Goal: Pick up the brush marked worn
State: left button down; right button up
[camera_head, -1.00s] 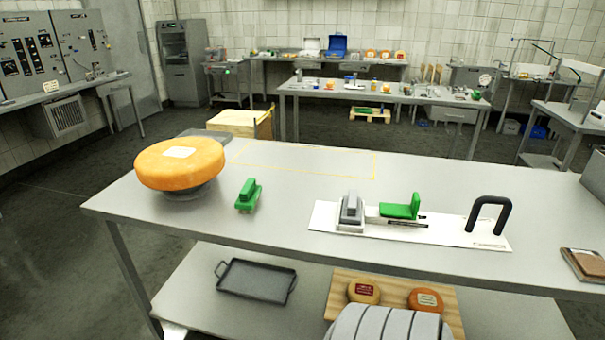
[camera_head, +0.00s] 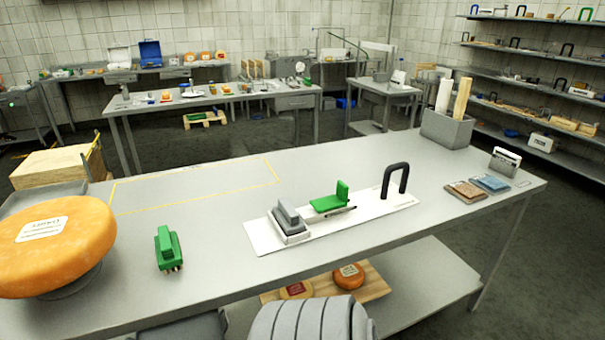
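A green brush (camera_head: 169,248) rests on the near steel table (camera_head: 215,205), just right of the large orange cheese wheel. A second green item (camera_head: 331,200) with an upright green end stands on a white board (camera_head: 262,238) at mid-table, beside a grey block (camera_head: 290,222). It may be another brush. I cannot read the word worn on either one. Neither of my grippers shows.
The orange cheese wheel (camera_head: 50,245) sits on a stand at left. A black handle (camera_head: 395,180) stands on the board. A grey bin (camera_head: 446,129) and pads (camera_head: 467,191) are at right. The yellow-outlined area (camera_head: 195,185) is bare.

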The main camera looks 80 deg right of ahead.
aim_at(289, 219)
jog(key=z, duration=1)
jog(key=i, duration=0.85)
jog(key=z, duration=0.9)
